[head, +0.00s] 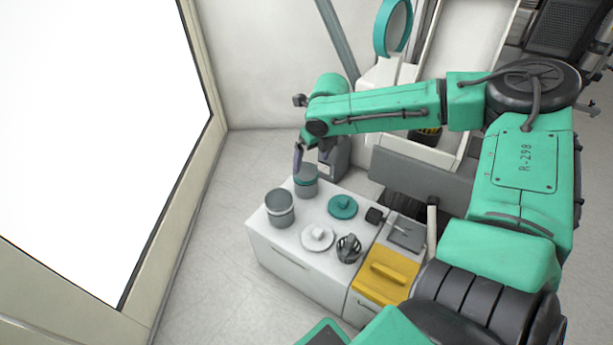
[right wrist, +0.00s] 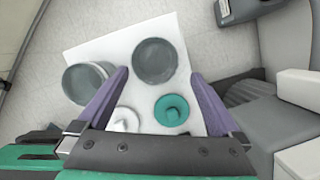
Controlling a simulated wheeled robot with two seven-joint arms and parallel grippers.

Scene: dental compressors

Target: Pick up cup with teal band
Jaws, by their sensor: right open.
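The cup with the teal band (head: 306,184) stands upright at the back of the white cabinet top, its band near the rim. In the right wrist view the same cup (right wrist: 155,64) is seen from above, with its band not visible. My right gripper (head: 299,156) is above this cup, jaws open and empty. Its purple fingers (right wrist: 160,76) appear on either side of the cup in the wrist view; the height gap is hard to judge. My left gripper is not in view.
A second grey cup (head: 280,212) stands in front and left of the banded one. A teal lid (head: 342,207), a white lid (head: 317,238) and a dark grey holder (head: 348,249) sit nearby. A yellow-topped unit (head: 386,277) adjoins the white cabinet (head: 290,257).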

